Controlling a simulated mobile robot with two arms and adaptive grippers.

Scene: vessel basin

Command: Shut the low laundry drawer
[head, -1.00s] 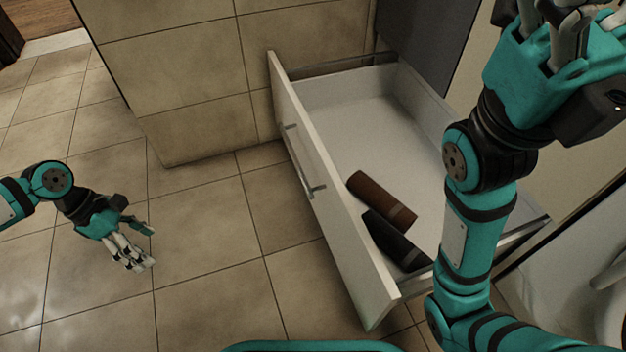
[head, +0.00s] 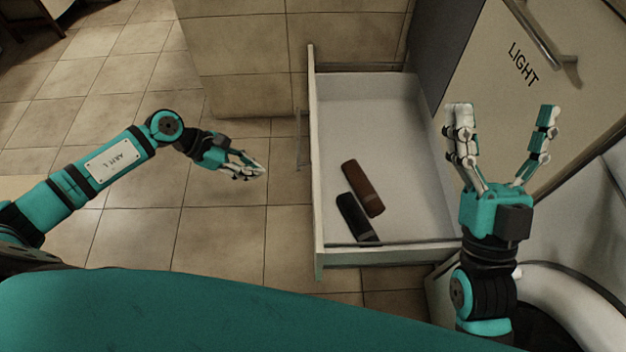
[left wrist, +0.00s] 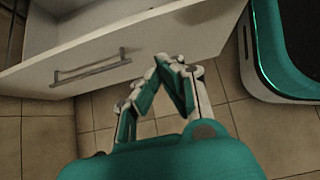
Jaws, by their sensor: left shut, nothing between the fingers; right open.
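The low laundry drawer (head: 312,170) stands pulled out, its inside in plain view. Its front faces left in the head view and its bar handle (head: 301,140) is on that face. In the left wrist view the drawer front (left wrist: 170,40) and handle (left wrist: 92,68) show above the fingers. A brown roll (head: 362,188) and a black roll (head: 356,217) lie inside. My left gripper (head: 262,170) is shut and empty, left of the drawer front and apart from it in the head view. My right gripper (head: 503,120) is open and empty, raised at the right of the drawer.
A tiled block (head: 245,60) stands behind the drawer front. A cabinet door marked LIGHT (head: 500,60) is at the upper right. A rounded white appliance (head: 575,290) is at the lower right. Tiled floor (head: 130,220) on the left is clear.

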